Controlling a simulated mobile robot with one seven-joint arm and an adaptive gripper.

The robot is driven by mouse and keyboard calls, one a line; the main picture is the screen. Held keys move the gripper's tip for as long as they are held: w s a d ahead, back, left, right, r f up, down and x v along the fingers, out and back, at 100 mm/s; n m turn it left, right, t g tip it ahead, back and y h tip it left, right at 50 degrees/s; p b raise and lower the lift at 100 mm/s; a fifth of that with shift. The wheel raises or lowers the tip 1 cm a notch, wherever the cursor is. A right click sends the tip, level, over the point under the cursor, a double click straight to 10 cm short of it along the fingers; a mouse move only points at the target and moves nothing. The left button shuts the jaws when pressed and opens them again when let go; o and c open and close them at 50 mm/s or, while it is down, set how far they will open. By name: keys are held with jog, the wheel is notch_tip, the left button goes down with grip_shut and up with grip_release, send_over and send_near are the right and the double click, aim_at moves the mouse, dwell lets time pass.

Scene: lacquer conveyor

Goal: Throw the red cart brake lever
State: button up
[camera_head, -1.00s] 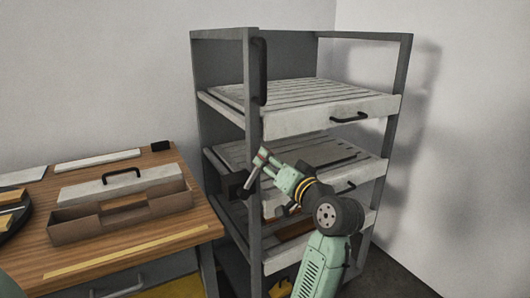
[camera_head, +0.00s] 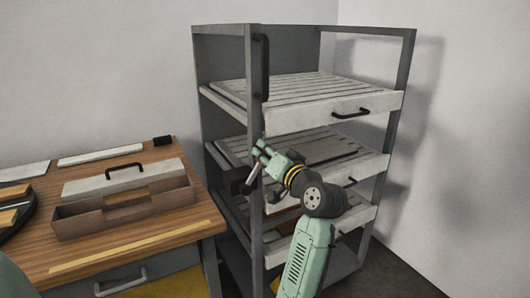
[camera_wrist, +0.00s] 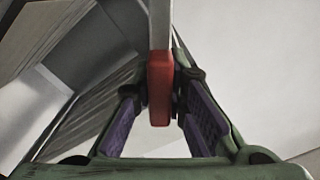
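The cart brake lever is a pale grey rod with a red grip (camera_wrist: 160,88), seen close up in the wrist view. In the head view, the lever (camera_head: 253,179) stands tilted on a dark block (camera_head: 238,187) at the cart's near post. My gripper (camera_head: 257,150) is at the lever's upper end in the head view, where its fingers hide the red grip. In the wrist view, its purple-padded fingers (camera_wrist: 161,95) flank the red grip closely on both sides, with the tips against it or nearly so.
The grey cart (camera_head: 257,180) has several slatted shelves with black handles. A wooden bench (camera_head: 130,243) stands to its left with an open toolbox (camera_head: 125,208). A white wall (camera_head: 470,150) is behind, and the floor to the right is clear.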

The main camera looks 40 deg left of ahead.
grip_shut()
dwell(0.5)
jog(key=shift+s+a+r+n+b, duration=0.2)
jog(key=shift+s+r+n+b, duration=0.1)
jog(key=shift+s+n, duration=0.35)
jog(key=shift+s+a+r+n+b, duration=0.25)
jog(key=shift+s+n, duration=0.2)
jog(key=shift+n, duration=0.3)
jog(key=s+a+f+n+b, duration=0.1)
jog(key=s+a+n+b, duration=0.3)
jog(key=s+n, duration=0.5)
jog(key=shift+s+f+n+b, duration=0.15)
jog(key=shift+s+n+b, duration=0.25)
jog(key=shift+n, duration=0.7)
jog(key=o, duration=0.6)
grip_release()
